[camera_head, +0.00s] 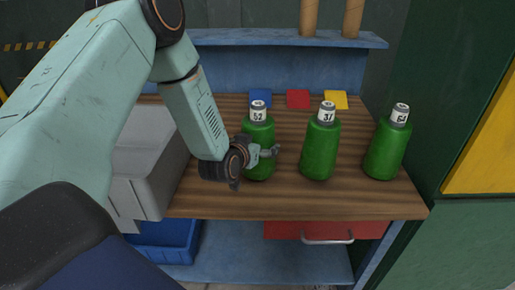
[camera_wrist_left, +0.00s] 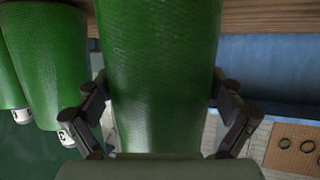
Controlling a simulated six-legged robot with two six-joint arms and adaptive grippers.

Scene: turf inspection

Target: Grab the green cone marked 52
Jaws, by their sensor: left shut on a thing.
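The green cone marked 52 (camera_head: 258,132) stands upright on the wooden bench top, leftmost of three green cones with white number labels. My left gripper (camera_head: 262,155) reaches it from the left and is shut on its body. In the left wrist view, the fingers of the gripper (camera_wrist_left: 162,112) sit on either side of this cone (camera_wrist_left: 158,60), and its label is hidden. The cone marked 37 (camera_head: 319,148) stands to its right, apart from the gripper. The third cone (camera_head: 387,149), at far right, has a label that looks like 54 or 64. My right gripper is not in view.
Blue (camera_head: 260,98), red (camera_head: 298,99) and yellow (camera_head: 335,100) squares lie behind the cones on the bench (camera_head: 290,205). A grey bin (camera_head: 145,165) stands at left. A blue shelf (camera_head: 280,38) runs above the back. A red drawer (camera_head: 370,230) and blue crate (camera_head: 170,240) are below.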

